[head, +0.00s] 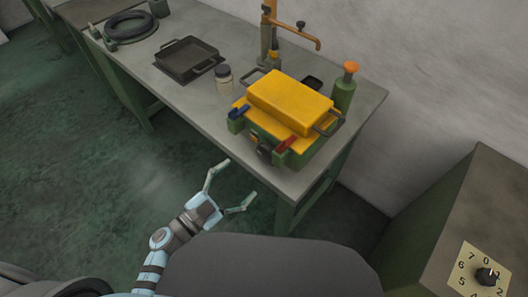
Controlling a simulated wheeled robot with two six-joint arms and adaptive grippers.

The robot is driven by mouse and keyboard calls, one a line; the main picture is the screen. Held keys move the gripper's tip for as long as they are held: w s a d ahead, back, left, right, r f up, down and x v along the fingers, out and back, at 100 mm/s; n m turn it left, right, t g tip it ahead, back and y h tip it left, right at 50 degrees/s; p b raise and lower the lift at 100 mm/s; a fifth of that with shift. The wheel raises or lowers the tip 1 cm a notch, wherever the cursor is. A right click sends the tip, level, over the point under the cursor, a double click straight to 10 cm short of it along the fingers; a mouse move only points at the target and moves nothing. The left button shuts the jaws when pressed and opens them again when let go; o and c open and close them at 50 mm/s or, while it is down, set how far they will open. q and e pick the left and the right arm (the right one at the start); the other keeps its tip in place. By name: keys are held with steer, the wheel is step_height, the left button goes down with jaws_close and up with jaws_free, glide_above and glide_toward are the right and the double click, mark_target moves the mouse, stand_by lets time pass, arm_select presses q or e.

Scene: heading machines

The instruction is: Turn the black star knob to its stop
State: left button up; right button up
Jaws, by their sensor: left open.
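A green and yellow box-shaped unit (292,103) stands on the near right end of the workbench. A small dark knob (264,153) sits low on its front side; its shape is too small to tell clearly. Another black knob (487,276) sits on a cream dial plate with numbers at the lower right; whether it is star-shaped is unclear. My left gripper (237,179) is open and empty, its fingers spread, in front of the bench edge and lower left of the unit. It touches neither knob. My right gripper is not in view.
The unit has a blue lever (238,112) and a red lever (286,144). On the workbench (190,101) are a dark tray (188,60), a jar (224,80), a coiled hose (130,27), a green bottle (344,91) and an orange stand (268,30). Floor left of my arm is clear.

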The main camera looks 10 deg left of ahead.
mark_target(265, 157)
arm_select(q)
steer(key=x, duration=1.1)
steer(key=shift+f+b, duration=0.1)
steer(key=shift+b, duration=0.25)
steer(key=c, duration=1.2)
steer(key=shift+o, duration=0.2)
steer(key=m, duration=0.3)
steer(key=shift+p, duration=0.4)
steer(key=shift+s+f+m, duration=0.1)
steer(key=shift+m, duration=1.8)
